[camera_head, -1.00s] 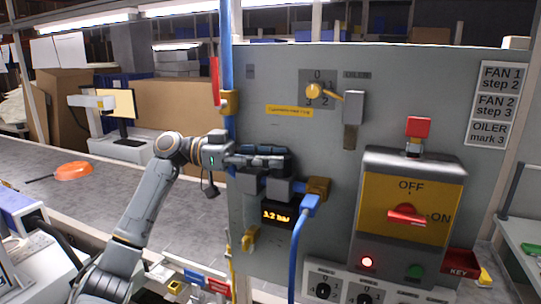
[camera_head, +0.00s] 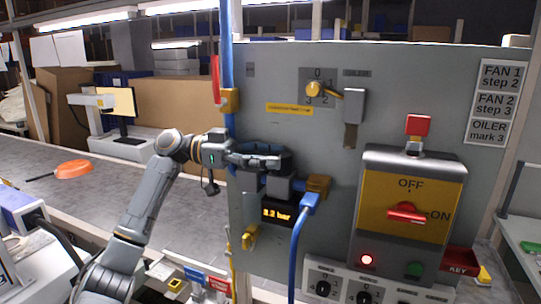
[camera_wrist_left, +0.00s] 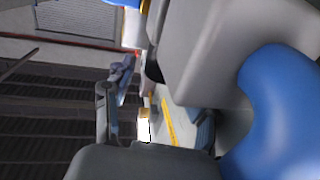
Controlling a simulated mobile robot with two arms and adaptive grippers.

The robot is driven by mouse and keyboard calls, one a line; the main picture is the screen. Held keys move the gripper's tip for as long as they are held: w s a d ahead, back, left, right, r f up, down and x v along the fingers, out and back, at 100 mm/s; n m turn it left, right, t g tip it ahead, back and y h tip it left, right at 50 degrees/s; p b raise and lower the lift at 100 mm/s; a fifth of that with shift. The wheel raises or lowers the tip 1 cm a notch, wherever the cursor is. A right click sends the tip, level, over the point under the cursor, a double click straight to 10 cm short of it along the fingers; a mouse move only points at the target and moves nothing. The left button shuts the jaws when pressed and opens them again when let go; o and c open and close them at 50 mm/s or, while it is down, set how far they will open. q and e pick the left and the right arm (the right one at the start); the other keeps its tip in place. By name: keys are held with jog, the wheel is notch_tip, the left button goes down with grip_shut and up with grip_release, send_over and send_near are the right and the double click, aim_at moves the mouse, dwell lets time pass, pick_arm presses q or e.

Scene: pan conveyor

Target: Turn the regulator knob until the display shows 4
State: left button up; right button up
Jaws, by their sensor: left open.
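The regulator (camera_head: 279,187) is a grey block on the panel's left side, between brass-coloured fittings. Its orange-lit display (camera_head: 276,213) sits just below and appears to read 3.2 bar, though the first digit is blurred. My left gripper (camera_head: 283,160) reaches in from the left, directly above the regulator body, with its fingers open at the knob's place. The knob is largely hidden by the fingers, and I cannot tell whether they touch it. In the left wrist view, grey finger parts (camera_wrist_left: 107,125) show, but no knob is clear. My right gripper is out of view.
A blue vertical pipe (camera_head: 228,60) stands beside my left wrist. A blue hose (camera_head: 297,250) runs down from the right fitting. A yellow selector (camera_head: 313,90) is above; a yellow switch box (camera_head: 410,205) with a red handle is at right. The conveyor (camera_head: 60,205) holds an orange pan (camera_head: 73,169).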

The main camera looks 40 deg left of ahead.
pick_arm(q)
jog(key=v, duration=0.8)
dwell(0.4)
